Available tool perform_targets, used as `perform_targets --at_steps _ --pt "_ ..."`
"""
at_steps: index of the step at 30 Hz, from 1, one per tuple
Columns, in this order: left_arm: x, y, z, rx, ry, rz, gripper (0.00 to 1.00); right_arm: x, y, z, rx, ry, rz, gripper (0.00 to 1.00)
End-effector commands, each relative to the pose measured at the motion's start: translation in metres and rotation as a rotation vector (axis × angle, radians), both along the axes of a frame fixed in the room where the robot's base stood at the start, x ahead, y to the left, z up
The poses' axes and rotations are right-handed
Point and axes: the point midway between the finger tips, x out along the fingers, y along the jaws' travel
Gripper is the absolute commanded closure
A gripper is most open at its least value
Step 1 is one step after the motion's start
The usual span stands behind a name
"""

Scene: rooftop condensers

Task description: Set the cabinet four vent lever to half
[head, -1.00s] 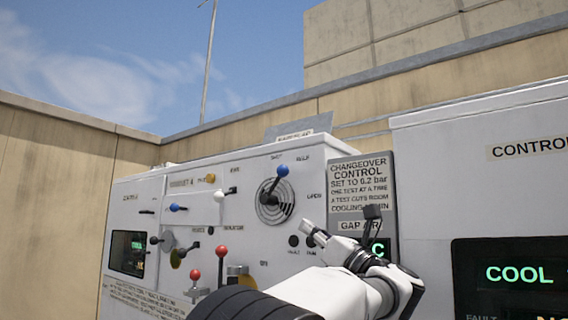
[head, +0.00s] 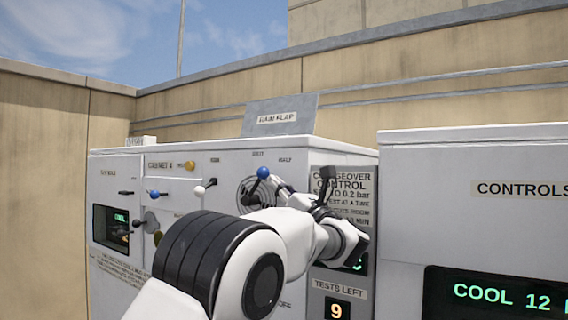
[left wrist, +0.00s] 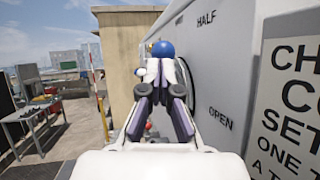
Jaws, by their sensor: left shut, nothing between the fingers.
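The cabinet four vent lever has a blue ball knob (head: 263,173) on a dark arm, over a round slotted vent (head: 243,187). The knob stands below the SHUT mark, left of the HALF mark. My left gripper (head: 278,184) is shut and empty, with its tips close to the right of the knob and covering part of the vent. In the left wrist view the blue knob (left wrist: 163,49) shows just beyond the shut fingertips (left wrist: 160,66). Contact cannot be told. HALF and OPEN labels show on the panel to the right there. My right gripper is not in view.
Other controls on the cabinet include a white knob (head: 199,190), a blue-tipped lever (head: 154,194) and a yellow knob (head: 189,165). A changeover sign panel (head: 358,188) is right beside my left gripper. The controls cabinet (head: 480,163) stands at the right.

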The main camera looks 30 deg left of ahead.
Motion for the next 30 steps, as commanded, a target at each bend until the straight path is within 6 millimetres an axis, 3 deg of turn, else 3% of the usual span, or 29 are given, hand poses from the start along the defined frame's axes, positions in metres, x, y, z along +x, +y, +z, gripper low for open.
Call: perform_targets --at_steps 2,12,18,30 --pt "0.002 0.004 0.005 0.001 0.001 -0.001 1.0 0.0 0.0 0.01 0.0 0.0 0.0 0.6" --pt "0.002 0.006 0.002 0.001 -0.001 -0.001 1.0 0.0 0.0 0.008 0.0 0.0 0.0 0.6" --pt "0.003 0.016 0.006 -0.059 -0.001 0.0 1.0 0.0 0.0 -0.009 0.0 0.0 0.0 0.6" --pt "0.004 0.017 0.01 -0.071 0.006 -0.001 1.0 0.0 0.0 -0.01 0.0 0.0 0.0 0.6"
